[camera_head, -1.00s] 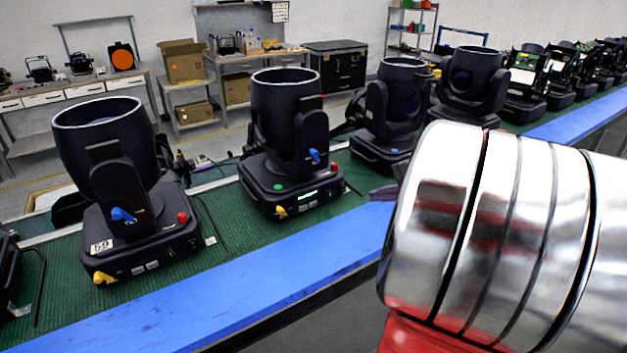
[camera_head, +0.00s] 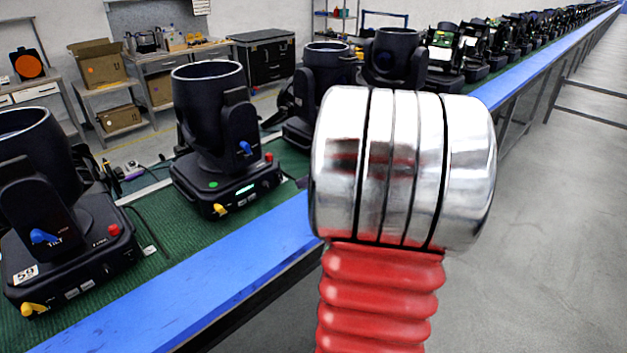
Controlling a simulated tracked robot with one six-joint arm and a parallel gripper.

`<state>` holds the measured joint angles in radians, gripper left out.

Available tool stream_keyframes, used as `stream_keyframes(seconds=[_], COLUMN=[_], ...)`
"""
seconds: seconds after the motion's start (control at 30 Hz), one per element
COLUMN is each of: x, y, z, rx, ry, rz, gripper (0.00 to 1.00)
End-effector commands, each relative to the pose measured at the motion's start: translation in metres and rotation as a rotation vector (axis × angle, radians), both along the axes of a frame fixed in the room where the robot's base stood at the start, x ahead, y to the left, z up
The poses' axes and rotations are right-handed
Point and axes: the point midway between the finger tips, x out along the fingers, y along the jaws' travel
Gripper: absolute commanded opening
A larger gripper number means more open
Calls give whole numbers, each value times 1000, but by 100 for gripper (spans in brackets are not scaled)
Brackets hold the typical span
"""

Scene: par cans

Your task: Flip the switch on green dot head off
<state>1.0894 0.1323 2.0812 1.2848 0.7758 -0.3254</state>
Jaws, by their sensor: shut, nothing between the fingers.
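The green dot head (camera_head: 205,120) is a black moving-head light on the green mat, left of centre. A green dot (camera_head: 213,185) is on its base. Its small display (camera_head: 245,189) is lit. A yellow lever (camera_head: 220,209) sits at the base's front corner, a blue lever (camera_head: 245,148) on the yoke arm, and a red part (camera_head: 268,157) on the base's right end. I cannot make out a power switch. My arm's chrome joint and red bellows fill the centre right; I cannot see my gripper's fingers, which are hidden or out of view.
Another head (camera_head: 40,200), with a label and blue, yellow and red parts, stands at the left. More heads line the bench behind my arm. The blue bench edge (camera_head: 215,275) runs diagonally. The grey floor at right is clear. Boxes (camera_head: 97,62) stand on a back table.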

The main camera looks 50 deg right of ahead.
Motion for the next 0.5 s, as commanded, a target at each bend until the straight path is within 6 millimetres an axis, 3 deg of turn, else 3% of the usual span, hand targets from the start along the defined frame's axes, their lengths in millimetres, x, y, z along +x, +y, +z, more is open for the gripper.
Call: stream_keyframes(seconds=[0.23,0.5], x=[31,63], y=[-2,-7], z=[-24,-27], rx=[3,1], ry=[2,1], rz=[2,-1], gripper=[0,0])
